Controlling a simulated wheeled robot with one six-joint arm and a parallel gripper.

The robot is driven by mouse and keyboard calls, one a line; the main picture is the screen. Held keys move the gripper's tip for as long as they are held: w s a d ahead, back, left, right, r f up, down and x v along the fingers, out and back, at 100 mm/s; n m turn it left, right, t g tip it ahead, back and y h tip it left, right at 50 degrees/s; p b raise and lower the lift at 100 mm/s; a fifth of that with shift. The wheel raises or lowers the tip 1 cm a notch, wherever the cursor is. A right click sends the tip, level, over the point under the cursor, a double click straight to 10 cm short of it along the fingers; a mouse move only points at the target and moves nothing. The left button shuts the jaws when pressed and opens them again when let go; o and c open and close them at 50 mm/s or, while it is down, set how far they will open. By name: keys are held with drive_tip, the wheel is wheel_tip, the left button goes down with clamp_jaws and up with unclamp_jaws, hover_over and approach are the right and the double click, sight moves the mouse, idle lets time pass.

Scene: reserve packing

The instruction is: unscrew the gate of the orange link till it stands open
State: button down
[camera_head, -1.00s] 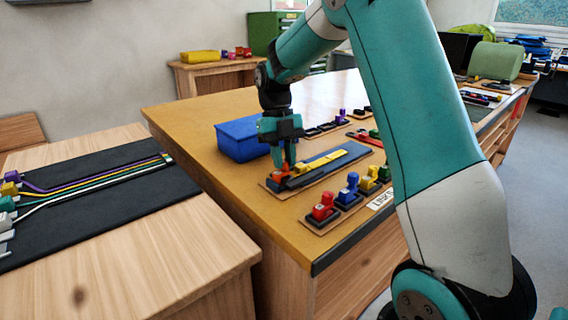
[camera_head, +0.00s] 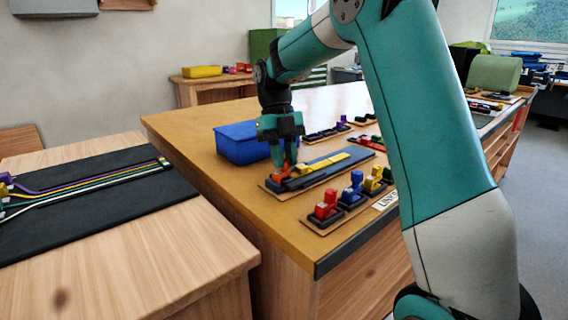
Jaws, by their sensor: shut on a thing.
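The orange link (camera_head: 283,172) sits at the left end of a brown board, beside a blue strap with a yellow piece. My gripper (camera_head: 281,162) points straight down over it and is shut on the orange link's upper part. The fingers hide much of it, so I cannot tell how far its gate is open.
A blue box (camera_head: 240,144) stands just behind my gripper. In front is a board with a red link (camera_head: 326,206), a blue link (camera_head: 352,185) and a yellow link (camera_head: 374,178). Straps lie on a black mat (camera_head: 110,205) on the left table.

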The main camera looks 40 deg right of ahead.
drive_tip(key=b, duration=0.3)
drive_tip(key=shift+s+f, duration=0.1)
drive_tip(key=shift+s, duration=0.15)
idle(0.4)
drive_tip(key=shift+b, duration=0.65)
drive_tip(key=shift+n+h+b, duration=0.3)
drive_tip(key=shift+n+b, duration=0.4)
drive_tip(key=shift+b, duration=1.5)
drive_tip(key=shift+n+b, duration=0.5)
drive_tip(key=shift+b, duration=0.15)
drive_tip(key=shift+a+n+h+b, duration=0.1)
drive_tip(key=shift+n+h+b, duration=0.55)
drive_tip(key=shift+n, duration=0.35)
drive_tip(key=n, duration=0.1)
drive_tip(key=n+h, duration=0.1)
drive_tip(key=shift+r+n, duration=0.25)
drive_tip(key=shift+n, duration=0.15)
drive_tip(key=c, duration=0.9)
unclamp_jaws()
drive_tip(key=shift+s, duration=0.1)
